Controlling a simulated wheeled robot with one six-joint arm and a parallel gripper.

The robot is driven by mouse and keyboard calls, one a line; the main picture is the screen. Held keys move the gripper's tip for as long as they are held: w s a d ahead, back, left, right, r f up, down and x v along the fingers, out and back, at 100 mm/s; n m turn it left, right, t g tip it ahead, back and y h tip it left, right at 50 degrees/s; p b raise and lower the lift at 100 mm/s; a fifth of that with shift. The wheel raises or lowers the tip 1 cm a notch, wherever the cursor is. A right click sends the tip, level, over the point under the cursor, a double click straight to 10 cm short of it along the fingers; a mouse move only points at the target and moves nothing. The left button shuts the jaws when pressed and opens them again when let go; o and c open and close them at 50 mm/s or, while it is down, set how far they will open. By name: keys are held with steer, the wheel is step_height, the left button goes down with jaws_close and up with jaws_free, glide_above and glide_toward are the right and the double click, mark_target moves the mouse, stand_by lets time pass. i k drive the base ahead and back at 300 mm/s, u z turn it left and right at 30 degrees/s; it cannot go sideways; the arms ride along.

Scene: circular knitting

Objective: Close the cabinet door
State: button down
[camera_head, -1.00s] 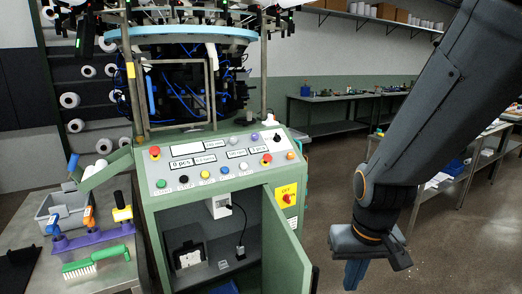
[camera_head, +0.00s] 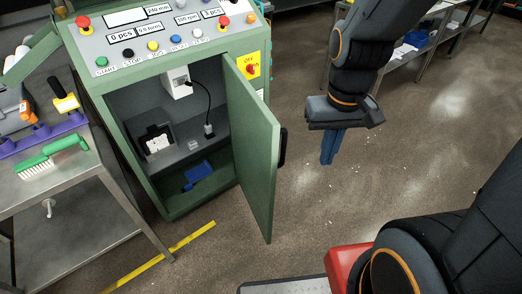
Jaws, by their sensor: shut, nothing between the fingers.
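The green cabinet door (camera_head: 255,150) stands wide open, swung out toward me from the right side of the cabinet (camera_head: 149,196). A dark handle (camera_head: 283,147) is on the door's outer face, near its free edge. The cabinet's inside is in plain view. My gripper (camera_head: 328,160) hangs to the right of the door, with its blue fingers pointing down. It is shut and empty. It is apart from the door and the handle, with floor showing between them.
Inside the cabinet are a white box with a black cable (camera_head: 178,82), a dark device and a blue item (camera_head: 197,176). A metal table (camera_head: 75,195) with a green brush (camera_head: 52,157) stands at the left. Yellow tape (camera_head: 170,254) marks the floor. Floor right of the door is clear.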

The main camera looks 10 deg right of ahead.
mark_target(256, 132)
steer(key=z, duration=1.6)
steer(key=i, duration=1.35)
steer(key=u, duration=1.45)
steer(key=k, duration=0.15)
steer(key=u, duration=0.75)
